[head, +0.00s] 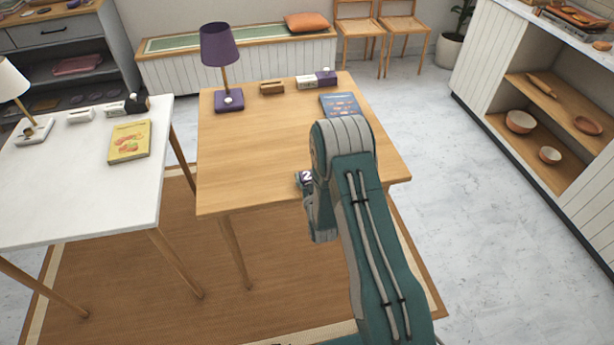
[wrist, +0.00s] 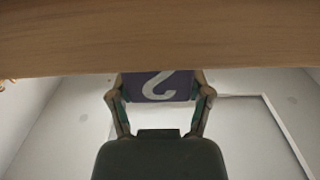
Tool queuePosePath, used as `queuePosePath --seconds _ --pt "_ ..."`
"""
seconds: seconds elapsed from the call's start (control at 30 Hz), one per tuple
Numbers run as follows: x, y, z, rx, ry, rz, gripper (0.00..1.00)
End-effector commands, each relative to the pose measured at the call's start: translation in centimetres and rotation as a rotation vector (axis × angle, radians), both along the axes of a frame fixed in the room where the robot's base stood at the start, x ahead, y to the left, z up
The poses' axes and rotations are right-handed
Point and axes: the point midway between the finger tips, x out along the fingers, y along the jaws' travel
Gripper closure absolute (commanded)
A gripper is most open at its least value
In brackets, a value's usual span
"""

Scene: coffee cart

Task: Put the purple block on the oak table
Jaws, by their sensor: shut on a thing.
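The purple block (wrist: 158,88) bears a white numeral and sits between the two fingers of my gripper (wrist: 160,100) in the wrist view. My gripper is shut on it. In the head view a small part of the block (head: 304,177) shows at the near edge of the oak table (head: 260,150), left of my arm. My arm hides most of the gripper there. In the wrist view a wooden surface (wrist: 160,35) spans the top, its edge close to the block. I cannot tell whether the block touches the table.
The oak table holds a purple lamp (head: 229,100), a blue book (head: 340,104) and small items along its back edge. Its middle and left front are clear. A white table (head: 70,185) with a yellow book (head: 129,141) stands left. Open shelves (head: 545,115) stand right.

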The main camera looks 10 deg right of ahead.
Motion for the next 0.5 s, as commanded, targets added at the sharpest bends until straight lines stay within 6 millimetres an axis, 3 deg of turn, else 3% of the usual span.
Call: queuePosePath --seconds 0.07,0.1,0.13,0.5 --pt "0.0 0.01 -0.13 0.0 0.0 0.0 0.83" --pt "0.01 0.01 -0.09 0.0 0.0 0.0 0.18" --pt "0.01 0.01 -0.08 0.0 0.0 0.0 0.04" --pt "0.01 0.01 -0.07 0.0 0.0 0.0 0.01"
